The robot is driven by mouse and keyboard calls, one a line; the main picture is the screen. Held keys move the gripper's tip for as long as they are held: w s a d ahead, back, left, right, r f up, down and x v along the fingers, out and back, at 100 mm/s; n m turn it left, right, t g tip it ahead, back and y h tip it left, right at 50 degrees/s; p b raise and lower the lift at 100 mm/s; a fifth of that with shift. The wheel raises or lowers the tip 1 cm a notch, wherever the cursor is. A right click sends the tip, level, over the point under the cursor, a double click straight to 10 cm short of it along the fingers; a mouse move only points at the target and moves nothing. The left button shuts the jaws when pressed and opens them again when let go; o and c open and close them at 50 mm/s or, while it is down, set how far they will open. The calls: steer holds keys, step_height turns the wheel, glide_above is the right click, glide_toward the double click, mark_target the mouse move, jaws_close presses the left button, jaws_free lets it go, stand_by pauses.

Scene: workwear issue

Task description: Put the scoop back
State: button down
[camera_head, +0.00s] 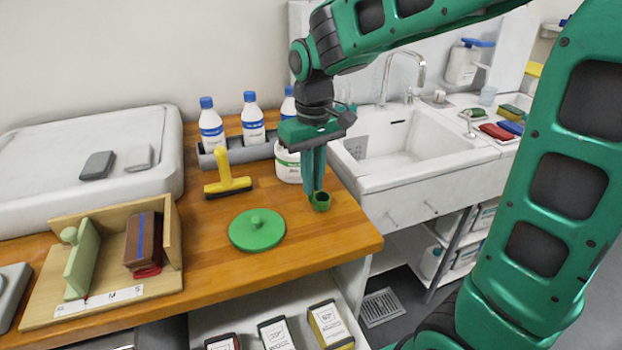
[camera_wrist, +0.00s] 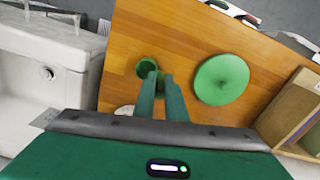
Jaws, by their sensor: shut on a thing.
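The scoop (camera_head: 320,203) is a small dark green cup at the right end of the wooden counter. My gripper (camera_head: 315,188) points down and is shut on it. In the wrist view the scoop (camera_wrist: 147,66) shows its round open mouth just beyond my fingertips (camera_wrist: 159,76). I cannot tell whether it touches the counter. A white tub (camera_head: 287,166) with a label stands behind and left of my fingers, partly hidden by my gripper. A round green lid (camera_head: 257,231) with a knob lies flat on the counter, left of and nearer than the scoop.
Several blue-capped bottles (camera_head: 211,128) stand in a grey rack (camera_head: 207,158) behind. A wooden size rack (camera_head: 104,297) is at the left front. A white sink (camera_head: 400,170) lies right, past the counter edge.

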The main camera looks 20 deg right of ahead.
steer(key=c, duration=1.8)
jaws_free()
steer(key=shift+f, duration=0.1)
step_height(320, 180, up, 12)
steer(key=s+d+f+m, duration=0.45)
steer(key=s+d, duration=0.45)
steer(key=d, duration=0.4)
steer(key=s+d+f+m, duration=0.2)
steer(key=s+d+f, duration=0.1)
steer(key=s, duration=0.4)
steer(key=s+d+f+m, duration=0.2)
steer(key=s+d+f, duration=0.1)
steer(key=s+f, duration=0.3)
steer(key=shift+s+d+f, duration=0.15)
steer(key=shift+s+d, duration=0.25)
steer(key=shift+s, duration=0.05)
